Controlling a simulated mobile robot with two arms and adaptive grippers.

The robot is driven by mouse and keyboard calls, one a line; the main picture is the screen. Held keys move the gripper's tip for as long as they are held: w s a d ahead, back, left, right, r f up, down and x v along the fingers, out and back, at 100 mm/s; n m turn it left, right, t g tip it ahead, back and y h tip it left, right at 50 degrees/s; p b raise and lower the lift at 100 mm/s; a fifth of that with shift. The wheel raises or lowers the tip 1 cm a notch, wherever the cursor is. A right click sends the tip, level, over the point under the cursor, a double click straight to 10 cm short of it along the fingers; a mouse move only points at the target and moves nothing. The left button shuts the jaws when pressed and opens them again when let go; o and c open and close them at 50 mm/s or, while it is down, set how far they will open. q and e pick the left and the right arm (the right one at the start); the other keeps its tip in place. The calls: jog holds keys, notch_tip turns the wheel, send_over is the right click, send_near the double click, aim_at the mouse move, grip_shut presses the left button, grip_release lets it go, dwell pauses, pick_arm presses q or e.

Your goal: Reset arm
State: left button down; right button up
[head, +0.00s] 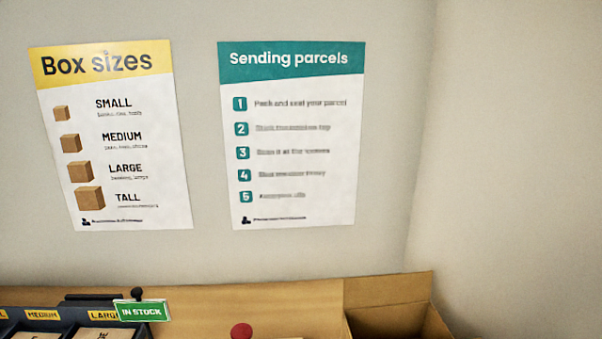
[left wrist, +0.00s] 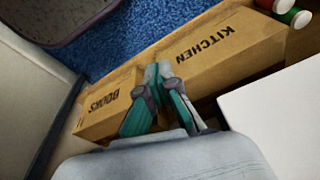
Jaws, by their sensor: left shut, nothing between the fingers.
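My left gripper (left wrist: 158,72) shows in the left wrist view with its green fingers closed together and nothing between them. Beyond and below the fingers are a brown carton marked BOOKS (left wrist: 98,108) and a brown carton marked KITCHEN (left wrist: 220,50). The fingers overlap the cartons in the picture; I cannot tell whether they touch. Neither of my grippers shows in the head view, and my right gripper is in no view.
In the head view, a dark rack (head: 75,314) with size labels, a green IN STOCK sign (head: 142,311), a red round object (head: 241,331) and an open carton (head: 390,290) line the bottom. Two posters hang behind. Blue carpet (left wrist: 140,40) shows in the wrist view.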

pick_arm(q)
jog(key=s+a+f+g, duration=0.1)
jog(key=s+a+f, duration=0.2)
jog(key=s+f, duration=1.4)
